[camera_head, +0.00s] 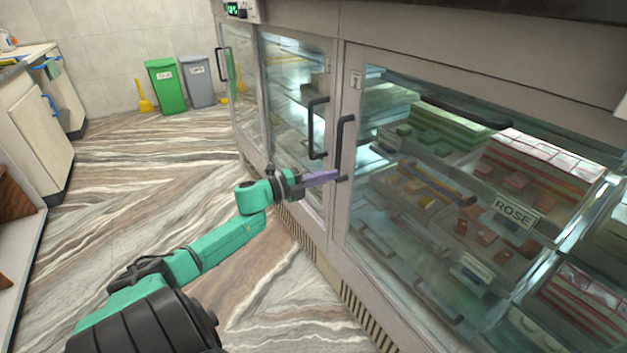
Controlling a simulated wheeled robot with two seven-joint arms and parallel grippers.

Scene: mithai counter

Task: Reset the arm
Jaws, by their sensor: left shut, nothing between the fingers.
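My left arm, green with dark joints, reaches up from the lower left of the head view. My left gripper (322,176), with purple fingers, is shut and empty. Its tips are in front of the glass-fronted display counter (345,60), close to the lower end of a black door handle (344,140). I cannot tell whether they touch it. My right gripper is out of view.
The counter fills the right side, with trays of sweets and a ROSE label (515,211) behind glass. A green bin (166,87) and a grey bin (197,82) stand at the back wall. A white cabinet (38,130) is at left. The marbled floor between is clear.

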